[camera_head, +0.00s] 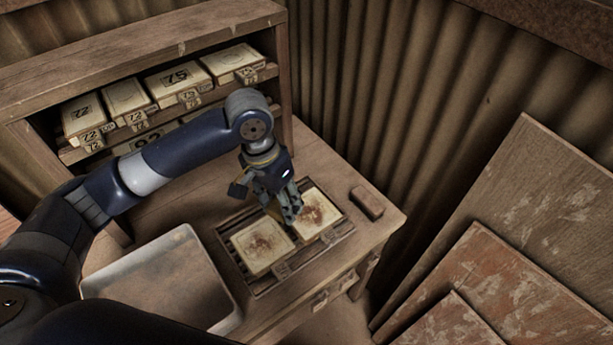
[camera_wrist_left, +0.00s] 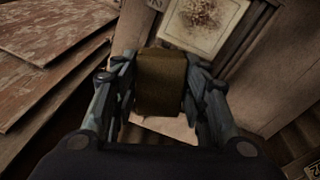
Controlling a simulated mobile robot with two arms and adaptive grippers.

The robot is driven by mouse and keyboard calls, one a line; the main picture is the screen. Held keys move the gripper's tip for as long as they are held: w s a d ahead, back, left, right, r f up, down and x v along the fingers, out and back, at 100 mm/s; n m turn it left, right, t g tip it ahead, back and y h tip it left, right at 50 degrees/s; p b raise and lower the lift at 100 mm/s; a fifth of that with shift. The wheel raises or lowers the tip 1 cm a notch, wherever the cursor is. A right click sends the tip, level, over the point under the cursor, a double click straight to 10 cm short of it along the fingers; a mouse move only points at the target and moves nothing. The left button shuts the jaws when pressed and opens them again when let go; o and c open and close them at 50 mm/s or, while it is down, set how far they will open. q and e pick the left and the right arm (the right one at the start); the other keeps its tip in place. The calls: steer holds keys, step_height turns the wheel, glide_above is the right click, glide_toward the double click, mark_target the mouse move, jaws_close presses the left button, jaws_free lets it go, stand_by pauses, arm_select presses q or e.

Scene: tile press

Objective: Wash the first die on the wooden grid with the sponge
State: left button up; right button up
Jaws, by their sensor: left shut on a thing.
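The wooden grid (camera_head: 335,238) lies on the table with two pale dies on it, side by side. The left die (camera_head: 261,246) and the right die (camera_head: 318,210) each have a reddish-brown stain on top. In the left wrist view, the gripper (camera_wrist_left: 160,95) is shut on a brown sponge (camera_wrist_left: 160,82). A stained die (camera_wrist_left: 203,20) shows beyond it. Whether the sponge touches a die is unclear. My right gripper is out of view.
A shallow pale tray (camera_head: 165,275) is left of the grid. A small brown block (camera_head: 367,202) lies to the right. A wooden shelf (camera_head: 150,38) with several numbered dies stands behind. Boards (camera_head: 520,200) lean against the corrugated wall at the right.

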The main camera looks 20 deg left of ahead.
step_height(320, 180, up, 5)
steer(key=p, duration=0.3)
arm_select(q)
steer(key=w+d+f+m+y+b, duration=0.1)
steer(key=w+f+m+b, duration=0.3)
steer(key=w+f+b, duration=0.1)
step_height(320, 180, down, 2)
steer(key=shift+w+d+f+m+y+b, duration=0.1)
steer(key=shift+w+d+m+y+b, duration=0.1)
steer(key=shift+w+m+y+b, duration=0.25)
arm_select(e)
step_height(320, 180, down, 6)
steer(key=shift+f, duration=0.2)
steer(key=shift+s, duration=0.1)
